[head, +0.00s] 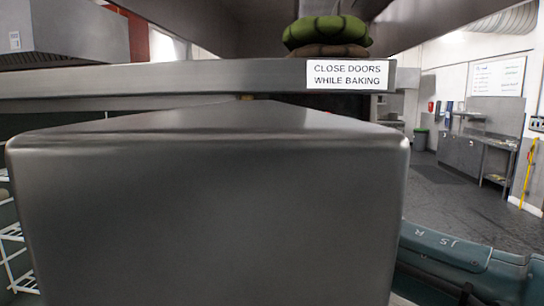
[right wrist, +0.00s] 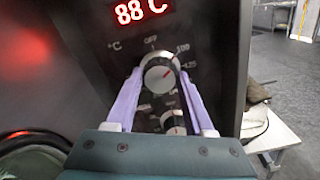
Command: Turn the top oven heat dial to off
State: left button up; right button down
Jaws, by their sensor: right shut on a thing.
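In the right wrist view, the top oven heat dial (right wrist: 159,75) is a round silver-white knob on a dark control panel (right wrist: 110,72). OFF is printed above it, and 100 and 125 to its upper right. A small red mark on its face appears to point to the upper right, away from OFF. The two light purple fingers of my right gripper (right wrist: 160,80) stand on either side of the dial and are shut on it. A second dial (right wrist: 174,122) sits below, partly hidden by the gripper body. The left gripper is not in view.
A red display (right wrist: 142,11) above the dial reads 88 °C. In the head view, a large grey metal box (head: 205,215) blocks the middle. A sign (head: 347,75) reads CLOSE DOORS WHILE BAKING. Open floor (head: 455,200) shows at the right.

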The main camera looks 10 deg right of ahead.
jog(key=shift+n+p, duration=1.2)
jog(key=shift+n, duration=1.8)
jog(key=shift+c, duration=1.4)
grip_release()
jog(key=v, duration=0.7)
jog(key=shift+s, duration=0.25)
